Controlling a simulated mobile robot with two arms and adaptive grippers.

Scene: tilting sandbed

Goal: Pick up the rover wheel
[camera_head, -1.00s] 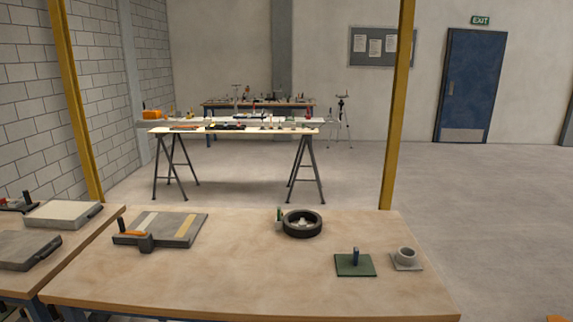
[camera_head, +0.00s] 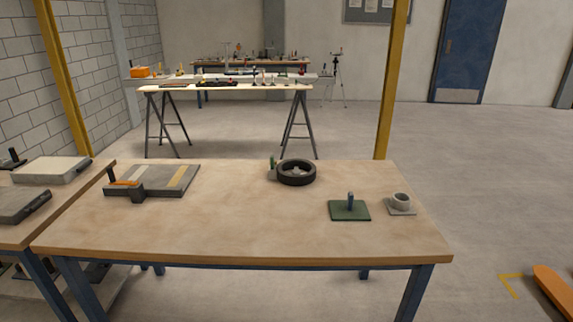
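The rover wheel (camera_head: 297,180), a black tyre with a pale hub, lies on its side on the wooden workbench (camera_head: 230,225), near its back edge and right of its middle. A small green upright piece (camera_head: 272,163) stands at the wheel's left side, on what looks like a grey base partly hidden by the wheel. Neither of my grippers is in view.
A grey board with pale strips (camera_head: 180,178) lies at the bench's left. A green plate with a blue peg (camera_head: 349,211) and a grey cup on a plate (camera_head: 401,206) sit at the right. Yellow posts (camera_head: 386,100) stand behind. The bench front is clear.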

